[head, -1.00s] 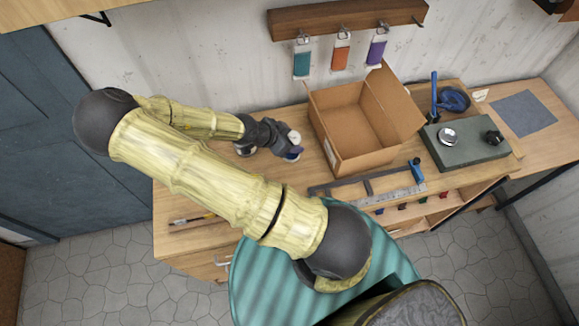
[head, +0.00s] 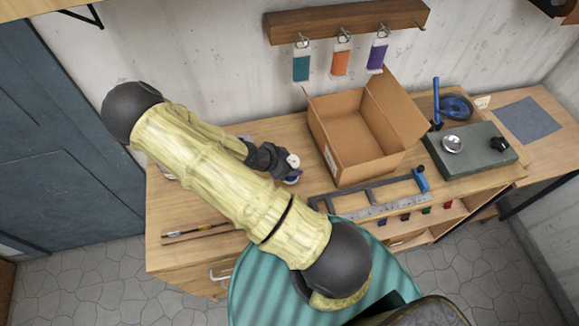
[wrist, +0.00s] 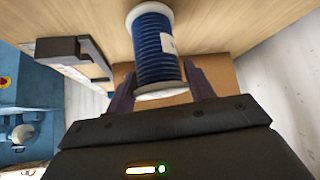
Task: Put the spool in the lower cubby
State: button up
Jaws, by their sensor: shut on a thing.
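The spool (wrist: 152,45) is wound with dark blue thread and has white ends and a pale label. In the wrist view it sits between the two dark fingers of my gripper (wrist: 158,75), which is shut on it. In the head view my gripper (head: 282,168) is over the bench, left of the cardboard box, and the spool's white end (head: 293,160) shows at its tip. I cannot tell whether the spool touches the bench top.
An open cardboard box (head: 348,165) stands right of my gripper. A dark frame tool with a blue handle (head: 420,180) and a metal ruler (head: 392,206) lie in front of it. A green-grey slab (head: 470,165) is farther right.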

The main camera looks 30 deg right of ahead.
jog(key=shift+w+f, duration=0.1)
jog(key=shift+f, duration=0.65)
jog(key=o, duration=1)
